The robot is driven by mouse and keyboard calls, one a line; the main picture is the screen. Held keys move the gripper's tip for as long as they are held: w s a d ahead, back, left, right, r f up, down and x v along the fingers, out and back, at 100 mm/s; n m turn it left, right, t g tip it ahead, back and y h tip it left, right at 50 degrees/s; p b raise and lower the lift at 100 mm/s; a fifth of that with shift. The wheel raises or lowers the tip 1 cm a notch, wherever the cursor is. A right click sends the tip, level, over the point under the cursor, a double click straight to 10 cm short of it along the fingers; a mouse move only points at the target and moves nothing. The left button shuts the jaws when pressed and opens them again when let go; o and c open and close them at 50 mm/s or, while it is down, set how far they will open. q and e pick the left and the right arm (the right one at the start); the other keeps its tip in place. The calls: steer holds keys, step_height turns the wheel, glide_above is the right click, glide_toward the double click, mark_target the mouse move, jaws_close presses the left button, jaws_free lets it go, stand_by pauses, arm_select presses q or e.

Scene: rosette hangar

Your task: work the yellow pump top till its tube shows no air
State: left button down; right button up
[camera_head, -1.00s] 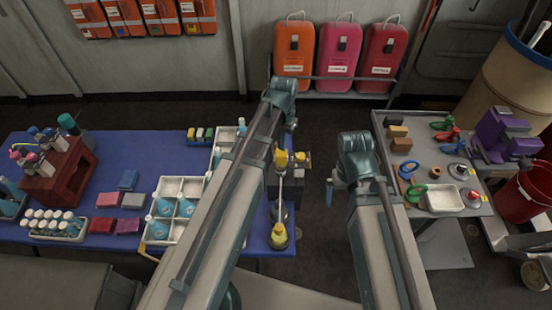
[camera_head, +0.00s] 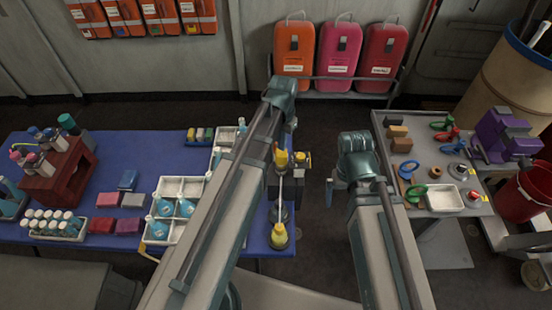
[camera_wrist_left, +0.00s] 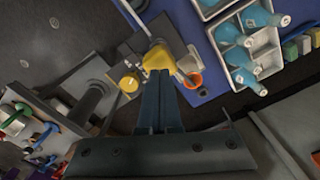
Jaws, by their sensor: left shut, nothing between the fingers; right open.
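The yellow pump top (camera_head: 281,158) stands near the right end of the blue table, with a pale tube below it. In the left wrist view the yellow pump top (camera_wrist_left: 157,56) lies just beyond the tips of my left gripper (camera_wrist_left: 159,74). Those fingers are shut with nothing between them; I cannot tell whether they touch the top. In the head view my left gripper (camera_head: 291,124) is close above and behind the top, its fingertips unclear. My right gripper (camera_head: 329,192) is open and empty, over the gap between the tables. I cannot tell whether the tube holds air.
A second yellow cap (camera_head: 302,158) sits right beside the pump. A white divided crate (camera_head: 160,235) with blue bottles is to the left. The grey table (camera_head: 435,150) on the right holds tools and blocks.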

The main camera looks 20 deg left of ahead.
arm_select(q)
steer(key=shift+f, duration=0.15)
steer(key=shift+f+b, duration=1.7)
steer(key=shift+b, duration=0.15)
steer(key=shift+r, duration=0.1)
step_height(320, 180, up, 10)
steer(key=p, duration=1)
steer(key=shift+r+p, duration=0.25)
steer(key=shift+p, duration=0.1)
stand_by(1.0)
